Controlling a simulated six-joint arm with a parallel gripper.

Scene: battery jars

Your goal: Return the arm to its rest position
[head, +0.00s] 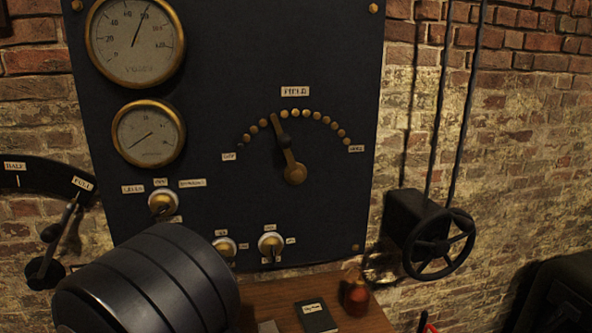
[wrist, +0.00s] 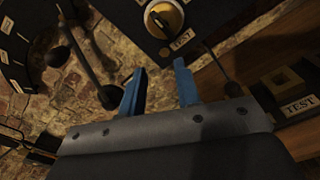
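My gripper (wrist: 160,88) shows in the wrist view as two blue fingers spread apart, with nothing between them. It hangs below a dark panel's brass rotary knob marked TEST (wrist: 165,18), apart from it. In the head view a dark rounded part of my arm (head: 150,285) fills the lower left, and the gripper's fingers are not visible there.
A black panel (head: 230,60) with gauges, knobs and a FIELD lever (head: 290,165) is on the brick wall. A handwheel (head: 438,243) is at right. A wooden shelf (head: 270,295) holds a dark book (head: 315,317) and a red-brown bottle (head: 355,297). A lever (head: 58,240) is at left.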

